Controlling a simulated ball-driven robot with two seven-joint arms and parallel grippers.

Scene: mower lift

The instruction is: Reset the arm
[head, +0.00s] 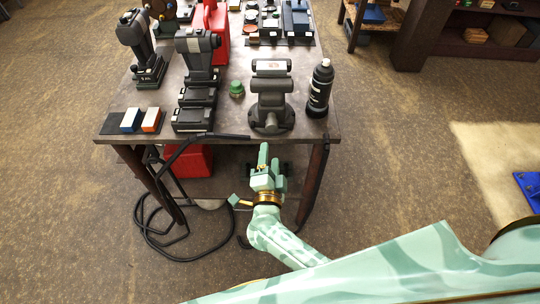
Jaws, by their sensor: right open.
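My right arm reaches in from the lower right in mint green. Its right gripper (266,166) is in front of the workbench's (236,132) near edge, below the bench vise (271,98). The gripper is open, and I see nothing between its fingers. The gap between the fingers is hard to make out at this size. My left gripper does not show.
On the bench stand two dark power tools (198,62), a green-capped item (237,88), a black spray bottle (319,88) and a red canister (216,35). A black cable (150,240) loops on the floor at left. The floor to the right is mostly clear.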

